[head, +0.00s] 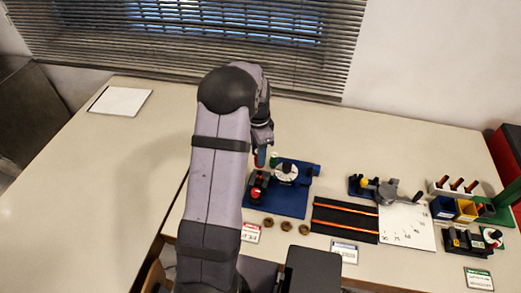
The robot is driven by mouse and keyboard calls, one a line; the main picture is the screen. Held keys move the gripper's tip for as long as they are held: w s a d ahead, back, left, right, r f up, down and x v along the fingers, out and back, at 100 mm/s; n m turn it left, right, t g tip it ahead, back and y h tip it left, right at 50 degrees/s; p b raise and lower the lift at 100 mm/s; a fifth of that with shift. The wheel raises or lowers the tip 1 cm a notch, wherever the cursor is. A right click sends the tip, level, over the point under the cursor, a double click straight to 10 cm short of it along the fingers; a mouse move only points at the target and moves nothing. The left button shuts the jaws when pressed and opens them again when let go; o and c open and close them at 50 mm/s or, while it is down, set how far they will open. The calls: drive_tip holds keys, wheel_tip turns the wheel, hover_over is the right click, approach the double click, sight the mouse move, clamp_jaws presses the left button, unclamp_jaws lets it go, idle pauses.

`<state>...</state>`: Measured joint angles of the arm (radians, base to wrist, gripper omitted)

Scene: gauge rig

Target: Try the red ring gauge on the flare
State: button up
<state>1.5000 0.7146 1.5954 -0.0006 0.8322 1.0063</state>
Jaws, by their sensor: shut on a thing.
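My gripper (261,157) points down over the left part of a blue rig base (290,208). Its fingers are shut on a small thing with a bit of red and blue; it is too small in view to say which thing. A round red piece (256,193) shows at the left of the blue base, just below the gripper; I cannot tell whether it is the red ring gauge. A white round dial (287,173) stands on the base to the right of the gripper. The flare cannot be made out; my arm hides part of the rig's left side.
Brass nuts (286,226) lie in front of the base, by a red-marked card (250,233). A black mat with orange strips (345,219), a white sheet (408,228), coloured bins (466,209) and a rack of handles (457,186) fill the right. The table's left is largely clear.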

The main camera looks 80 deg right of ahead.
idle(0.5)
drive_tip(key=shift+f+b, duration=1.2)
drive_tip(key=shift+f, duration=1)
drive_tip(key=shift+f, duration=0.35)
drive_tip(key=shift+w, duration=0.1)
drive_tip(key=w+a+n, duration=0.2)
drive_tip(key=w, duration=0.3)
drive_tip(key=w+a+r+n, duration=0.1)
drive_tip(key=w+a+n, duration=0.1)
drive_tip(key=w, duration=0.4)
drive_tip(key=w+a+n, duration=0.3)
drive_tip(key=w, duration=0.2)
drive_tip(key=shift+w+r+n, duration=0.25)
drive_tip(key=shift+w+n, duration=0.1)
drive_tip(key=shift+n, duration=0.05)
drive_tip(key=shift+c, duration=0.5)
drive_tip(key=w+a+r+n, duration=0.1)
drive_tip(key=w+a+n, duration=0.6)
drive_tip(key=w+a, duration=0.45)
drive_tip(key=w+a+r+n, duration=0.1)
drive_tip(key=a+n, duration=0.6)
drive_tip(key=a, duration=0.7)
drive_tip(key=w+a+r+n, duration=0.1)
drive_tip(key=w+a+n, duration=0.3)
drive_tip(key=a, duration=1)
drive_tip(key=n, duration=0.3)
drive_tip(key=shift+a, duration=0.15)
drive_tip(key=shift+r, duration=0.1)
